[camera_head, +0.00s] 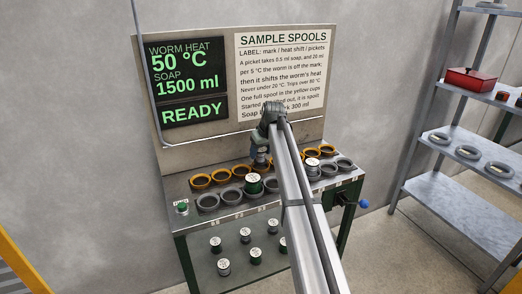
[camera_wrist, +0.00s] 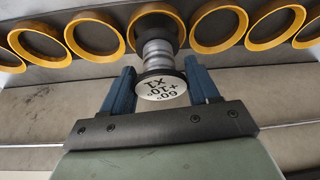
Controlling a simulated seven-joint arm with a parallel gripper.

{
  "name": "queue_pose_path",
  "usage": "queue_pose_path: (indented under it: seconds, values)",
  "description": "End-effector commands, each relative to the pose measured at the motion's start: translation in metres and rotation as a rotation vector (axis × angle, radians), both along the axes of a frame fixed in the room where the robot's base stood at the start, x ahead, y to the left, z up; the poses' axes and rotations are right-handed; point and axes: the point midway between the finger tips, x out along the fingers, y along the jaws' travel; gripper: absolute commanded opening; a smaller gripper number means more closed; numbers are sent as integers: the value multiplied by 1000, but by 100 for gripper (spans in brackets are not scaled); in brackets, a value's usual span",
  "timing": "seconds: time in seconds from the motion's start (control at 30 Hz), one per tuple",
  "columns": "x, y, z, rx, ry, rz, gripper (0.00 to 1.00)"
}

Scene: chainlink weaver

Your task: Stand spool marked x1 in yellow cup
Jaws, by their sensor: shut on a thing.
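The spool marked x1 (camera_wrist: 158,55) is grey with a dark flange and a white label reading 60°, +10° and x1. My gripper (camera_wrist: 162,85) has its two blue fingers shut on it, one on each side. The spool's far end overlaps a yellow cup (camera_wrist: 133,38) in the back row; I cannot tell whether it rests on the cup's floor or is just above it. In the head view my gripper (camera_head: 261,160) is over the middle of the yellow row, and my arm hides part of the bench.
Empty yellow cups flank it on the left (camera_wrist: 92,50) and right (camera_wrist: 218,45). In front is a row of grey cups (camera_head: 207,209), where a green spool (camera_head: 254,185) and another spool (camera_head: 312,162) stand. More spools (camera_head: 223,267) are on the lower shelf. A sign panel (camera_head: 282,75) rises behind.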

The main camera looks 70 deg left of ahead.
Motion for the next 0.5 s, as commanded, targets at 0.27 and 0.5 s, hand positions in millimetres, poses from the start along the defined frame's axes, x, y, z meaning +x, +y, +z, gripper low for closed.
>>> queue_pose_path:
  seconds: [0.27, 0.5]
  values:
    - [0, 0, -3, 0, 0, 0, 26]
    - [0, 0, -10, 1, 0, 0, 26]
